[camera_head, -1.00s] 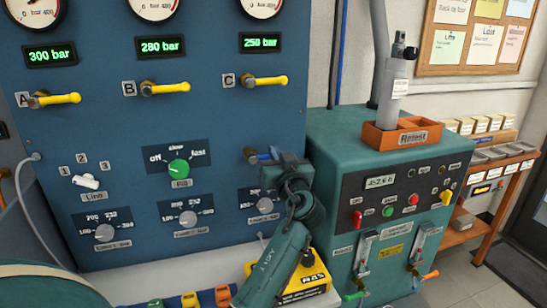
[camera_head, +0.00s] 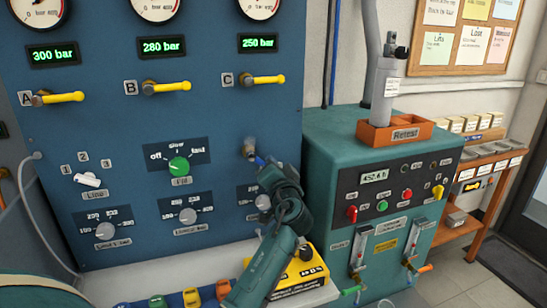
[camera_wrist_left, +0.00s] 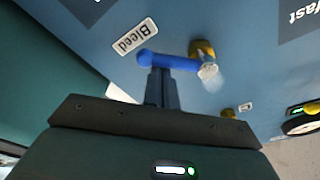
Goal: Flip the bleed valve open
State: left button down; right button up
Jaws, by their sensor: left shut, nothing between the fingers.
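The bleed valve (camera_head: 249,148) is a brass fitting with a blue lever on the blue panel, right of the green fill knob. In the left wrist view its blue lever (camera_wrist_left: 174,63) extends from the brass body (camera_wrist_left: 203,50) beside the "Bleed" label (camera_wrist_left: 134,36). A faint whitish haze shows by the valve outlet. My left gripper (camera_head: 264,166) is at the valve, partly covering the lever. In the wrist view its shut fingers (camera_wrist_left: 161,74) are at the lever, apparently touching it, with nothing between them. My right gripper is not in view.
Yellow-handled valves A (camera_head: 58,98), B (camera_head: 166,87) and C (camera_head: 261,79) sit above. The green fill knob (camera_head: 179,166) is left of the valve. A teal console (camera_head: 330,150) stands close on the right. A yellow box (camera_head: 300,272) lies below the arm.

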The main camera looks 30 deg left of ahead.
pick_arm(q)
jog(key=f+m, duration=0.1)
jog(key=s+a+f+m, duration=0.1)
jog(key=m, duration=0.1)
jog(key=s+a+m+h, duration=0.1)
jog(key=m, duration=0.1)
jog(key=shift+s+f+p, duration=0.1)
jog(key=shift+f+p, duration=0.25)
jog(key=shift+f, duration=0.05)
dwell(0.8)
